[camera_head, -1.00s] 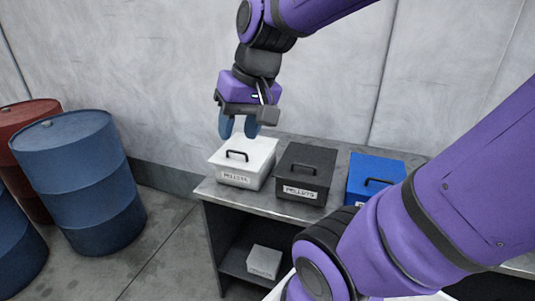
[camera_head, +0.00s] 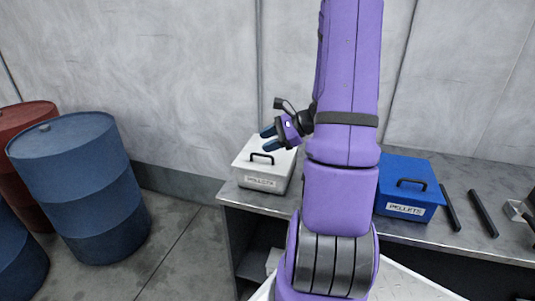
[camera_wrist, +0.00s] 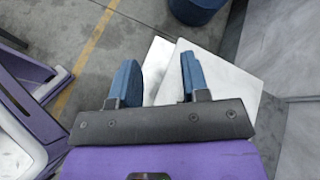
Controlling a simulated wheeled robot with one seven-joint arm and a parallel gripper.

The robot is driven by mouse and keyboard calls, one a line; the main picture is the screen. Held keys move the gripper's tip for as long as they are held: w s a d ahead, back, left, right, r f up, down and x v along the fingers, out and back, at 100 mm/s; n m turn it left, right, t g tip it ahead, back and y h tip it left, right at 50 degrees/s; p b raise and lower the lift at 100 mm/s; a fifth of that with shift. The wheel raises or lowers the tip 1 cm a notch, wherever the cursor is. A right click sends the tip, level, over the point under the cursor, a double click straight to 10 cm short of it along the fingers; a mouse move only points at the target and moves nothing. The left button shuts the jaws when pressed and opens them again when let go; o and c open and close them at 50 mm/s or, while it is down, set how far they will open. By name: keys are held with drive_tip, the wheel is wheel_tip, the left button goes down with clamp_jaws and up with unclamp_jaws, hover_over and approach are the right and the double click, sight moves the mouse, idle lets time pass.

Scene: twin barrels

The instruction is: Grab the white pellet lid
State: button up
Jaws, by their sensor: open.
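The white pellet lid (camera_head: 248,163), with its black handle (camera_head: 262,158), sits on a white box (camera_head: 262,182) labelled PELLETS at the left end of the metal bench. My gripper (camera_head: 268,139) is open and empty. In the head view its blue fingers point left, just above the lid's back edge in the picture. In the wrist view the open fingers (camera_wrist: 158,75) show with a pale surface beyond them, probably the white lid (camera_wrist: 222,90). The handle is not visible there, and the exact gap to the lid cannot be told.
A blue pellet box (camera_head: 408,178) stands to the right on the bench (camera_head: 470,178), with dark bars (camera_head: 482,213) beside it. My arm covers the bench's middle. Blue (camera_head: 82,190) and red (camera_head: 25,125) barrels stand on the left; a grey wall is behind.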

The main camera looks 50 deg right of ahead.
sight(265, 155)
drive_tip(key=s+d+f+m+t+h, duration=0.35)
drive_tip(key=d+f+m, duration=0.3)
drive_tip(key=d, duration=0.25)
drive_tip(key=x, duration=0.5)
drive_tip(key=shift+s+a+f, duration=0.1)
drive_tip(key=shift+s+f, duration=0.1)
drive_tip(key=shift+f, duration=0.05)
drive_tip(key=x, duration=0.4)
drive_tip(key=shift+w+a+r, duration=0.15)
drive_tip(key=shift+a, duration=0.2)
drive_tip(key=shift+w+a+f, duration=0.15)
drive_tip(key=shift+w+f, duration=0.1)
drive_tip(key=shift+w, duration=0.35)
clamp_jaws()
